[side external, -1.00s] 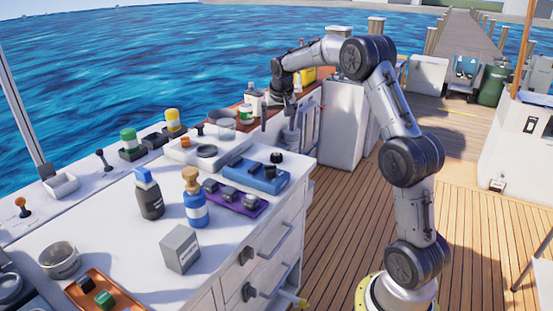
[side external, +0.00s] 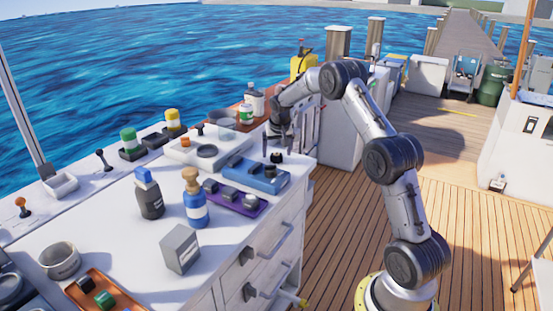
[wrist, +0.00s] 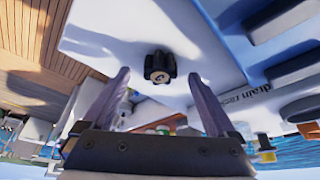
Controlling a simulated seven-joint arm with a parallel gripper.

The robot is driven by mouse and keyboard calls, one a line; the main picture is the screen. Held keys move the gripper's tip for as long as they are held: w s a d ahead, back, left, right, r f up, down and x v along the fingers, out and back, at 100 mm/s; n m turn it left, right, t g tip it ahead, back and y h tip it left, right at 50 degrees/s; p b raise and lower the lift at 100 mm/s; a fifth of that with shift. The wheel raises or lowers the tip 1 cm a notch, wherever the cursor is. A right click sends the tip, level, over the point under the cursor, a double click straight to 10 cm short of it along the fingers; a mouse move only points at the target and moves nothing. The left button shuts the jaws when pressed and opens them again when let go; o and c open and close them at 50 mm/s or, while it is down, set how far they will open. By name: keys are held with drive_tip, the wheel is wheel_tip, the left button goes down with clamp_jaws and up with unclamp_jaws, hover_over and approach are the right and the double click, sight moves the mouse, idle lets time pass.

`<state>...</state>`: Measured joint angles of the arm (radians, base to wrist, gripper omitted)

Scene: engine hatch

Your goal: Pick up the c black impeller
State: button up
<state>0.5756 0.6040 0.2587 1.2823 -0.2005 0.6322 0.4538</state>
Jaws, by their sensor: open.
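The black impeller (side external: 276,158) stands on the white counter near its right edge, beside the blue tray. In the wrist view the impeller (wrist: 158,66) shows lobed black sides and a pale round end with a dark mark, perhaps a letter C. My gripper (side external: 275,150) points down just over it, with the fingers spread. In the wrist view my gripper (wrist: 158,76) is open and empty, and the impeller appears between and slightly past the fingertips. I cannot tell the exact height gap.
The blue tray (side external: 240,166) with dark parts lies close to the impeller. A purple tray (side external: 247,207) with several grey parts, a blue bottle (side external: 195,203), a dark bottle (side external: 149,196) and a grey box (side external: 180,249) stand nearer the camera. A white tray (side external: 185,151) lies behind.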

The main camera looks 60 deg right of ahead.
drive_tip(key=shift+x, duration=1.05)
drive_tip(key=c, duration=1.5)
drive_tip(key=shift+o, duration=0.2)
